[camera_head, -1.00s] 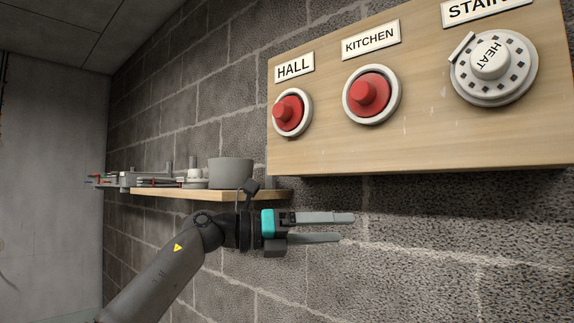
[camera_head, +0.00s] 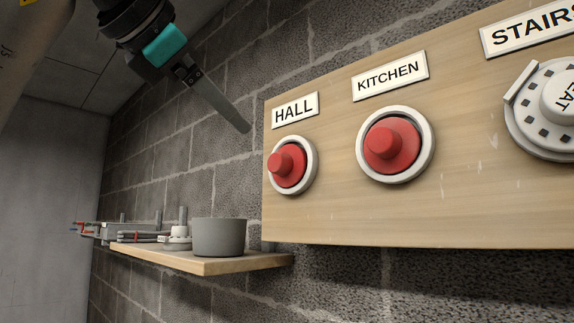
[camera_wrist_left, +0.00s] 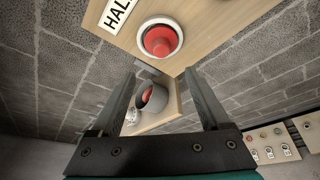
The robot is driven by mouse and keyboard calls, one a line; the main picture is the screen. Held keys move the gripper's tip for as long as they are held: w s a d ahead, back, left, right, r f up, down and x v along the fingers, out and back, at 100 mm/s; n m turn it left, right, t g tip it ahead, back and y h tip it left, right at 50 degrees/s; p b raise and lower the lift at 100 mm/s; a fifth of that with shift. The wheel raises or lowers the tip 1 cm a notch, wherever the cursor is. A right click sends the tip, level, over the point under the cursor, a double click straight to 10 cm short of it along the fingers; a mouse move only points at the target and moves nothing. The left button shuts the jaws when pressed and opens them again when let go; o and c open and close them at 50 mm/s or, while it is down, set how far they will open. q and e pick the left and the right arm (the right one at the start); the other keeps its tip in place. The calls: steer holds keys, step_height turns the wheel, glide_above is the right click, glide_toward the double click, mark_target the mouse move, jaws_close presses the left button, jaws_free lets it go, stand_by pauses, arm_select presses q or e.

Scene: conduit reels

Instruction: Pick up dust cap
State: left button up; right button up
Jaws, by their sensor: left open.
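A red dust cap (camera_head: 288,164) sits in a white ring under the HALL label on the wooden board. A second red cap (camera_head: 391,144) sits in a white ring under KITCHEN. My left gripper (camera_head: 240,122) is above and left of the HALL cap, apart from it, pointing down and right. In the left wrist view the jaws (camera_wrist_left: 163,80) are open and empty, with the HALL cap (camera_wrist_left: 160,41) beyond the fingertips. A grey pot (camera_head: 219,237) stands on the shelf below; in the left wrist view something red shows inside it. My right gripper is not in view.
A white dial fitting (camera_head: 548,105) is under STAIRS at the right of the board (camera_head: 340,215). The wooden shelf (camera_head: 205,266) also carries several small fittings and tools at its left. The block wall is close behind. Space in front of the HALL cap is clear.

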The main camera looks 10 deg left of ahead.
arm_select(q)
steer(key=p, duration=0.1)
glide_toward(276, 158)
steer(key=x, duration=0.4)
steer(key=shift+w+d, duration=0.15)
steer(key=p+x, duration=0.2)
steer(key=x, duration=0.3)
steer(key=shift+w+f, duration=0.1)
steer(key=shift+f, duration=0.05)
jaws_close()
